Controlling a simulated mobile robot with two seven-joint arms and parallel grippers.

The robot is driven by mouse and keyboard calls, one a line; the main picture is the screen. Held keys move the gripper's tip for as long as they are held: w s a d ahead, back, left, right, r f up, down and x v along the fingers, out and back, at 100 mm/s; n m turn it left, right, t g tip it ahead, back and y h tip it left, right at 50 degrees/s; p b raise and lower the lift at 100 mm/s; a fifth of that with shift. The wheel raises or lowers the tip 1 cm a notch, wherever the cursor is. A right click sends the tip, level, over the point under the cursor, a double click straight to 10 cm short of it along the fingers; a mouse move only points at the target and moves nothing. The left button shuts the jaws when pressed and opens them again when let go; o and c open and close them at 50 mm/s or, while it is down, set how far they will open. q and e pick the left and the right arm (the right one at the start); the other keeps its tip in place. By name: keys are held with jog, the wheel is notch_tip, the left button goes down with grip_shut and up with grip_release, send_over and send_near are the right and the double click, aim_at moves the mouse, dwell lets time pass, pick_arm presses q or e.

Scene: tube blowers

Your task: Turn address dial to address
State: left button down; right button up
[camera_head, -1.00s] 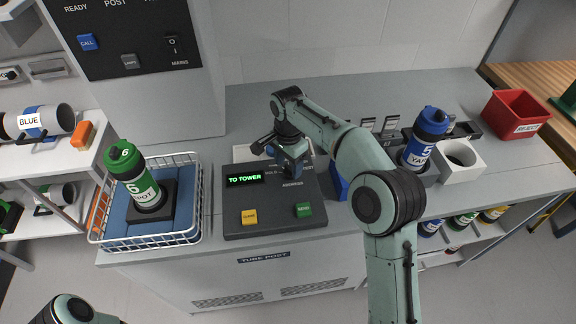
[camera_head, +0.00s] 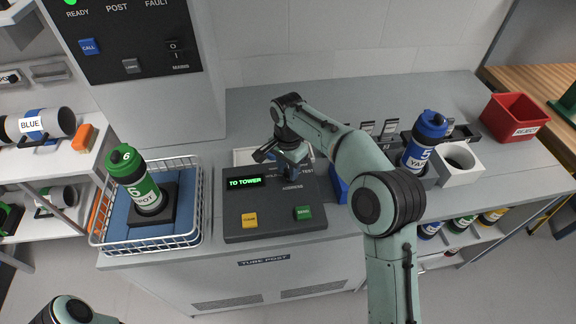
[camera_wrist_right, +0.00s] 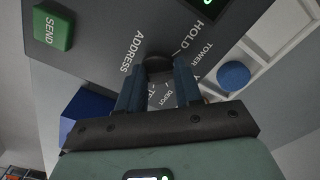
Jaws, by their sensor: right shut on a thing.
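The address dial (camera_wrist_right: 158,68) is a dark round knob on the grey control panel (camera_head: 275,222). Its labels include HOLD, TOWER and DEPOT; others are partly covered by my fingers. My right gripper (camera_wrist_right: 158,85) is shut on the dial, with one blue finger on each side. In the head view my right gripper (camera_head: 291,172) hides most of the dial. The panel's display (camera_head: 245,182) reads TO TOWER in green. The dial's pointer direction cannot be told. Only a part of my left arm shows at the lower left; its gripper is out of view.
A yellow button (camera_head: 250,220) and a green SEND button (camera_head: 303,213) sit on the panel's front. A wire basket (camera_head: 195,235) with a green carrier (camera_head: 137,180) stands left. A blue carrier (camera_head: 424,142), a white box (camera_head: 462,178) and a red reject bin (camera_head: 515,117) stand right.

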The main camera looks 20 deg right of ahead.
jog(key=n+p, duration=0.1)
jog(key=n, duration=0.2)
jog(key=shift+r+p, duration=0.1)
jog(key=shift+p, duration=0.25)
pick_arm(q)
jog(key=shift+w+r+p, duration=0.2)
jog(key=shift+w+r, duration=0.1)
jog(key=shift+r, duration=0.3)
jog(key=shift+w+r+p, duration=0.2)
jog(key=shift+w+r, duration=0.05)
jog(key=shift+r, duration=0.35)
jog(key=shift+w+r+p, duration=0.2)
jog(key=shift+w+r, duration=0.1)
jog(key=shift+r, duration=0.3)
pick_arm(e)
jog(key=shift+s+n, duration=0.15)
jog(key=shift+n, duration=1.25)
jog(key=o, duration=1)
jog(key=shift+o, duration=0.2)
pick_arm(q)
jog(key=w+r+p, duration=0.2)
jog(key=r, duration=0.1)
pick_arm(e)
notch_tip(320, 180, up, 13)
